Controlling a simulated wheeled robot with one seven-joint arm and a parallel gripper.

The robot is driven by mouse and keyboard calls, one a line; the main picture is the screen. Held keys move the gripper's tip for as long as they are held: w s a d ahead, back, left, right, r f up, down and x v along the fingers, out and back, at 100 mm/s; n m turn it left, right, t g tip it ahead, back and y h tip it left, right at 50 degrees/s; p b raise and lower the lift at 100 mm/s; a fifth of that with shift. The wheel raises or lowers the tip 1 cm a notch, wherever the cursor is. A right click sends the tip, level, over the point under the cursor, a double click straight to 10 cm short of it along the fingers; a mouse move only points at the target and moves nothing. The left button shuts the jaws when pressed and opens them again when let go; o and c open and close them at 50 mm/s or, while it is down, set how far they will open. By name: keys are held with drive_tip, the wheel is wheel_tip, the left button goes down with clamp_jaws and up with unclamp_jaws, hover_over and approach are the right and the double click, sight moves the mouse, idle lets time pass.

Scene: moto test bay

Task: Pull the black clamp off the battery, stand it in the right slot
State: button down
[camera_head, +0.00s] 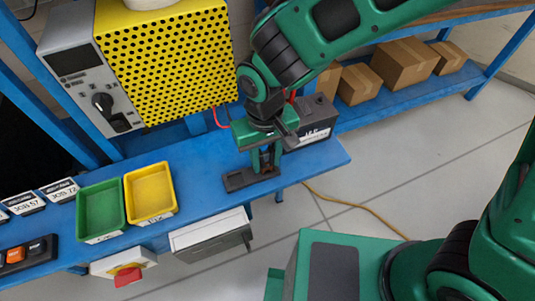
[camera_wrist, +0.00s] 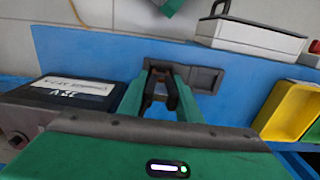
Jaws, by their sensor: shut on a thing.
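My gripper (camera_head: 264,168) points down over the right part of a dark slotted holder (camera_head: 236,182) on the blue bench. In the wrist view its green fingers (camera_wrist: 161,104) are closed on the black clamp (camera_wrist: 157,82), which stands roughly upright between them. The clamp's lower end is at the holder; I cannot tell how deep it sits in the slot. The holder's other slot (camera_wrist: 206,78) looks empty. The black battery (camera_head: 316,118) with a white label stands behind and right of the gripper, apart from the clamp; it also shows in the wrist view (camera_wrist: 100,100).
A green bin (camera_head: 101,208) and a yellow bin (camera_head: 150,190) stand left on the bench (camera_head: 205,165). A yellow perforated cabinet (camera_head: 165,60) rises behind. A grey-white box (camera_head: 210,233) hangs at the front edge. Cardboard boxes (camera_head: 403,62) sit on the back shelf.

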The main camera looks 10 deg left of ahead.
drive_tip(key=shift+f, duration=0.2)
drive_tip(key=c, duration=1.2)
unclamp_jaws()
wheel_tip(320, 180, up, 11)
drive_tip(key=shift+w+f, duration=0.1)
